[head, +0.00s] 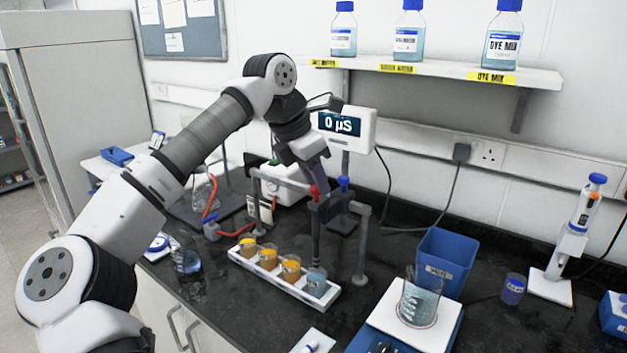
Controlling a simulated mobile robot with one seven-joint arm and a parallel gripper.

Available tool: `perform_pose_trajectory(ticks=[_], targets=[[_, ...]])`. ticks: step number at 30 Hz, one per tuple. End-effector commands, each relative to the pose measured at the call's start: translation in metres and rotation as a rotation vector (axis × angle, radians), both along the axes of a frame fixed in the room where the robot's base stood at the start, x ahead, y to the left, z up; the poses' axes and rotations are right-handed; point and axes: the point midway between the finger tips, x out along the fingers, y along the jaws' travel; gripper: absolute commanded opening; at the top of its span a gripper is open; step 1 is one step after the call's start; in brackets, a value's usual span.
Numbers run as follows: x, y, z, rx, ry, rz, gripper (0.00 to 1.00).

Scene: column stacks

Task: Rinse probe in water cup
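My gripper (318,190) is in the middle of the head view, pointing down at a red-capped part. A dark upright rod, which looks like the probe (317,238), runs down below it. Its lower end is at the mouth of a cup of pale blue liquid (316,283), apparently the water cup, at the right end of a white rack (276,285). I cannot tell whether the tip is inside or behind the cup. The fingers are too small and dark to show whether they are closed on the probe. A meter (340,124) behind reads 0 µS.
A grey frame (362,240) stands close around the gripper. A beaker (418,304) on a white plate and a blue bin (443,262) are to the right. Dye bottles (502,40) stand on the shelf.

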Motion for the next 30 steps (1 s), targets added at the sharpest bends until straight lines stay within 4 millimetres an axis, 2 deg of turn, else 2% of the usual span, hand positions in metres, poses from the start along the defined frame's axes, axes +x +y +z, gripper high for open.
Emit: perform_pose_trajectory(ticks=[1, 3, 11, 16, 20, 30], targets=[[0.000, 0.000, 0.000, 0.002, 0.001, 0.000, 0.37], [0.000, 0.000, -0.001, 0.002, 0.002, 0.000, 0.46], [0.000, 0.001, -0.002, 0.005, 0.006, 0.001, 0.46], [-0.002, 0.005, 0.008, 0.006, 0.005, 0.003, 0.46], [-0.007, 0.013, 0.030, 0.005, 0.004, 0.004, 0.46], [-0.022, 0.037, 0.101, 0.003, 0.004, 0.001, 0.46]])
